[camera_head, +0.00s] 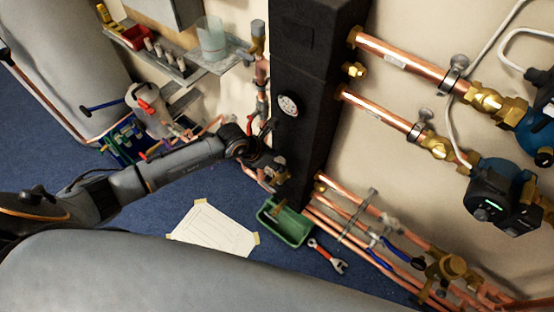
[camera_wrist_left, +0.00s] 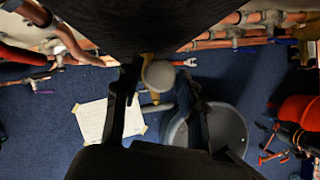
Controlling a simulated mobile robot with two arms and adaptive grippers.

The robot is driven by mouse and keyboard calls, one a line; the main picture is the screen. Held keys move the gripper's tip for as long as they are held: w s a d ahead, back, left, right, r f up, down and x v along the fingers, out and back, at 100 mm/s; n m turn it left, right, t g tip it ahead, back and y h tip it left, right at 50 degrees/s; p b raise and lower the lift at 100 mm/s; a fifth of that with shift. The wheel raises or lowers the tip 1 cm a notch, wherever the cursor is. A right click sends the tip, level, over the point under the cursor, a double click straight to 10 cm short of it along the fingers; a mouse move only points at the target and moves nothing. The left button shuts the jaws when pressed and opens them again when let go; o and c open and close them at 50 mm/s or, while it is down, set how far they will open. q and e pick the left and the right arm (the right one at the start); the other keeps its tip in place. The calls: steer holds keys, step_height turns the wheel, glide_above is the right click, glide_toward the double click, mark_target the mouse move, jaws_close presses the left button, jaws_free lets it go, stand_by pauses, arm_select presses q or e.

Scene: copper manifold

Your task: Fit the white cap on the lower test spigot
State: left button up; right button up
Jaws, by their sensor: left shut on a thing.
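The white cap (camera_wrist_left: 158,75) shows in the left wrist view as a round pale disc between the two dark fingers of my left gripper (camera_wrist_left: 160,100). The gripper is shut on it. A small brass-yellow part (camera_wrist_left: 147,97) shows just behind the cap; I cannot tell whether it is the lower test spigot or whether the cap touches it. In the head view my left gripper (camera_head: 272,172) is at the left side of the tall black manifold casing (camera_head: 306,125), near its lower part. There the cap and spigot are hidden or too small to tell. My right gripper is not in view.
A green tray (camera_head: 286,222) and a red-handled wrench (camera_head: 328,256) are on the blue floor below the casing. A paper sheet (camera_head: 213,229) is taped down beside them. Copper pipes (camera_head: 385,115) run right from the casing. A shelf (camera_head: 168,57) holds small items at upper left.

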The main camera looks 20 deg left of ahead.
arm_select(q)
steer(key=shift+f+b, duration=0.7)
steer(key=shift+f, duration=0.2)
stand_by(0.5)
steer(key=o, duration=0.9)
steer(key=v, duration=1.2)
steer(key=shift+r, duration=0.1)
steer(key=shift+d, duration=0.1)
